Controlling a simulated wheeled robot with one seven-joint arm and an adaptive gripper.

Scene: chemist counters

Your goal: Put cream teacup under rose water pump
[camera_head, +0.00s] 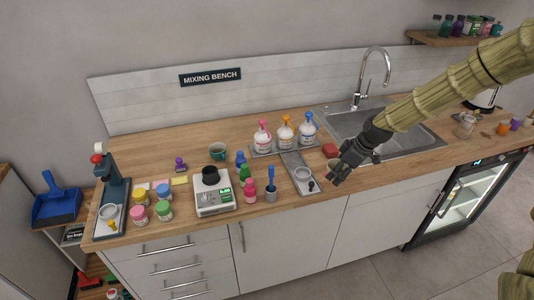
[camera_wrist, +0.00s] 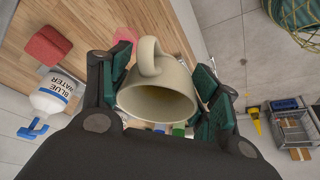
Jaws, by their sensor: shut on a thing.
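The cream teacup (camera_wrist: 158,78) is between the two fingers of my gripper (camera_wrist: 161,70), which is shut on it. Its handle points toward the top of the wrist view. In the head view the cup (camera_head: 333,163) shows partly beside my gripper (camera_head: 342,170), over the counter's front part, left of the sink. Three pump bottles stand in a row on a grey tray: pink-topped (camera_head: 263,137), orange-topped (camera_head: 286,133) and blue-topped (camera_head: 307,132). The pink one looks like the rose water pump; its label is unreadable. The blue-topped bottle (camera_wrist: 52,95) also shows in the wrist view.
A red sponge-like block (camera_head: 330,150) lies right of the bottles. A scale (camera_head: 213,195), small coloured bottles and a teal cup (camera_head: 217,151) stand left. The sink (camera_head: 365,130) is at right.

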